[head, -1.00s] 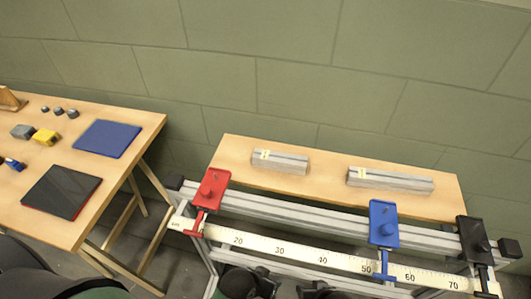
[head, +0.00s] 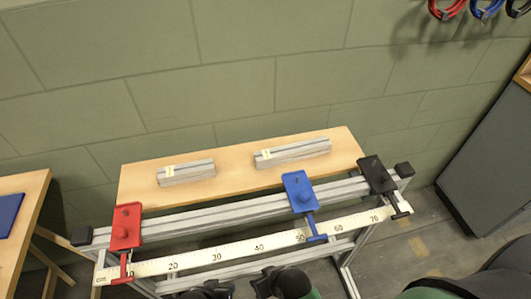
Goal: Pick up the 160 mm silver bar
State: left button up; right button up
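Two silver bars lie on a wooden shelf against the wall. The shorter silver bar (head: 187,172) is on the left and the longer silver bar (head: 292,152) on the right. Each has a small pale yellow label at its left end, too small to read, so I cannot tell by label which is 160 mm. My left gripper (head: 206,291) and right gripper (head: 280,284) seem to be the dark shapes at the bottom edge, partly cut off. They are well in front of the bars, and their fingers cannot be made out.
A metal rail with a ruler (head: 215,254) runs in front of the shelf (head: 228,187). It carries a red clamp (head: 126,227), a blue clamp (head: 300,192) and a black clamp (head: 377,175). A table with a blue mat (head: 8,213) is at left. A grey cabinet (head: 490,150) stands at right.

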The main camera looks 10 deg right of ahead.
aim_at(204, 168)
jog(key=k+l+u, duration=0.15)
jog(key=k+u, duration=0.15)
jog(key=k, duration=0.15)
jog(key=k+u, duration=0.3)
jog(key=k, duration=0.15)
jog(key=l, duration=0.05)
